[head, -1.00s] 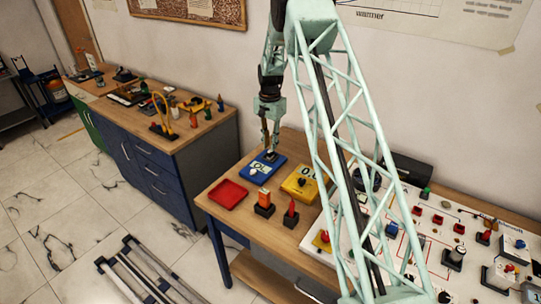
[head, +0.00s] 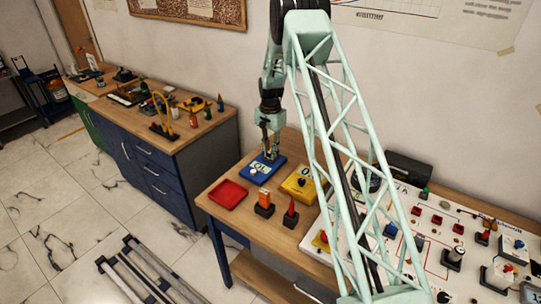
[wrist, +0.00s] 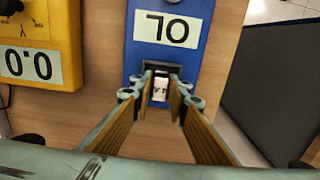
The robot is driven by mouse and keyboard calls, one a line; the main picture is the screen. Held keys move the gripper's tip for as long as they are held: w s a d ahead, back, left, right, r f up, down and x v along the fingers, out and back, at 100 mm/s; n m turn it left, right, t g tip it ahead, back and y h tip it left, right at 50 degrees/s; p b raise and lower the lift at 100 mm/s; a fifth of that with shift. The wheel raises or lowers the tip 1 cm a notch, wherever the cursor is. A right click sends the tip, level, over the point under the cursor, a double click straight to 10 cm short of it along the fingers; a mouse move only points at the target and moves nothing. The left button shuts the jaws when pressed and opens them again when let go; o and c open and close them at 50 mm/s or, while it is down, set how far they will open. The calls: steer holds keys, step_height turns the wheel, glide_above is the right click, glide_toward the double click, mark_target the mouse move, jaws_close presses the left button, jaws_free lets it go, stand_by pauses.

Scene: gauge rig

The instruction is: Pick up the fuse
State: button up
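The blue box (head: 262,168) with a white number label stands on the near table. In the wrist view, the blue box (wrist: 193,62) has a dark slot below its label. A small white piece with dark marks (wrist: 160,88), possibly the fuse, sits at the slot. My gripper (wrist: 161,84) is open, with one finger on each side of the white piece and its tips close to the slot. I cannot tell whether the fingers touch it. In the head view, my gripper (head: 269,152) hangs just above the blue box's back edge.
A yellow box (head: 300,184) stands right of the blue box. A red tray (head: 229,194) lies to the left. An orange piece in a black holder (head: 264,203) and a red piece in another (head: 290,214) stand in front. A white panel (head: 440,235) fills the right side.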

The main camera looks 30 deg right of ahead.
mark_target(270, 151)
stand_by(0.5)
steer(key=c, duration=0.5)
steer(key=shift+r, duration=0.15)
steer(key=shift+r, duration=1.5)
steer(key=shift+s+r, duration=0.1)
steer(key=shift+s, duration=0.05)
steer(key=s, duration=0.5)
steer(key=s+a+r+b, duration=0.1)
steer(key=s, duration=0.4)
steer(key=s+a+b, duration=0.1)
steer(key=s, duration=0.4)
steer(key=shift+s+a+r, duration=0.25)
steer(key=shift+s, duration=0.05)
steer(key=shift+a, duration=0.1)
